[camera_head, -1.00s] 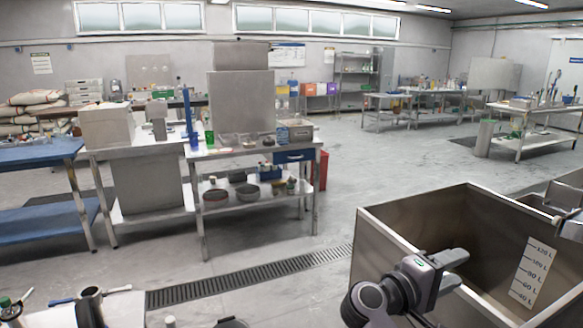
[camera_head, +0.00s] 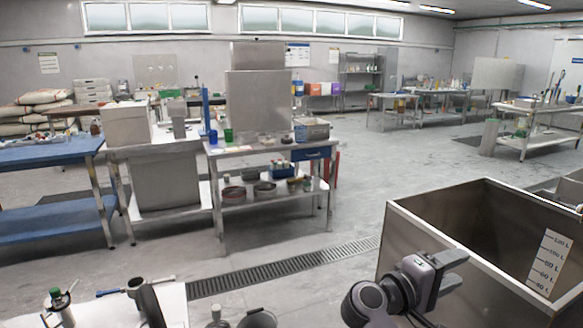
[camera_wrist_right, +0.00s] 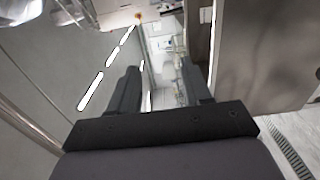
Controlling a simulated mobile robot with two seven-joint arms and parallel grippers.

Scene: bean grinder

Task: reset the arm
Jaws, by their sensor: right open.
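My right gripper (camera_head: 456,270) shows at the bottom right of the head view, in front of the left wall of a steel tank. It is open, with nothing between its fingers. In the right wrist view its two dark fingers (camera_wrist_right: 158,88) stand apart, with the room seen between them. The wrist appears tilted upward.
The open steel tank (camera_head: 398,245) with a litre scale stands close at the right. A near table (camera_head: 172,308) with tools is at the bottom left. A workbench (camera_head: 262,148) stands further back. Grey floor (camera_head: 350,200) lies clear between them, crossed by a drain grate (camera_head: 285,270).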

